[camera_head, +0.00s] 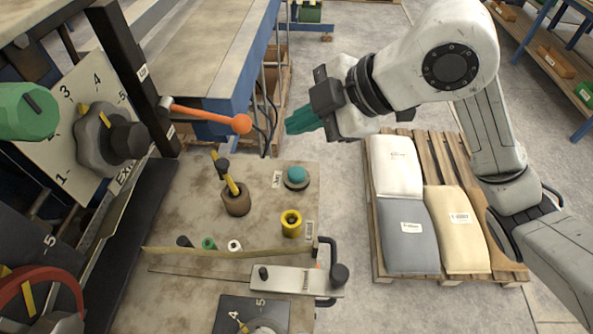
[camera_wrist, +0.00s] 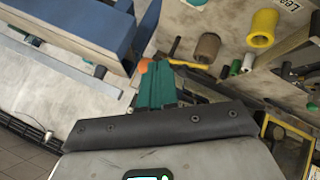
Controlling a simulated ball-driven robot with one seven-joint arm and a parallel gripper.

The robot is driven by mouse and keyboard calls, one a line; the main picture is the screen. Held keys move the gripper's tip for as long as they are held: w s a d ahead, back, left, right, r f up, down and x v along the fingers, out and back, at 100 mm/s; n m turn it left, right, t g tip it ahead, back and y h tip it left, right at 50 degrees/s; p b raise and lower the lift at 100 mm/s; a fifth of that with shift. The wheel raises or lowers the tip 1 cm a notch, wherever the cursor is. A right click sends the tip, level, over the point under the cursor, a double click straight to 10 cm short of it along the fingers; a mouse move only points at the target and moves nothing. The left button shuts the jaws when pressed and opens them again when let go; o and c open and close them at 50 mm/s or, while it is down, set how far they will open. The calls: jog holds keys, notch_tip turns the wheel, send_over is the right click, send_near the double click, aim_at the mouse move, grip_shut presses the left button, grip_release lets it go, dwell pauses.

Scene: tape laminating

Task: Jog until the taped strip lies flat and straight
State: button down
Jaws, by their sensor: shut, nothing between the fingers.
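My gripper (camera_head: 303,119), with teal fingers, is shut and empty in the air right of the orange ball-ended lever (camera_head: 241,124). In the wrist view its fingertips (camera_wrist: 157,68) appear beside the orange ball (camera_wrist: 143,65); I cannot tell whether they touch. A teal push button (camera_head: 296,176) stands on the worn tan table beside a small label, below my gripper in the head view. A long tan strip (camera_head: 220,252) runs across the table, its left end slightly raised in the picture; whether it lies flat is unclear.
A brown holder (camera_head: 237,201) with a yellow-handled tool and a yellow spool (camera_head: 291,223) stand on the table. A metal bar with a black handle (camera_head: 297,281) lies near the strip. A dial panel (camera_head: 85,125) is at left, a pallet of sacks (camera_head: 408,245) at right.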

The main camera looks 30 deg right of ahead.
aim_at(301, 175)
jog(key=shift+f+b, duration=3.15)
jog(key=shift+f, duration=0.75)
jog(key=shift+f, duration=0.15)
jog(key=shift+f+b, duration=0.25)
jog(key=shift+b, duration=0.1)
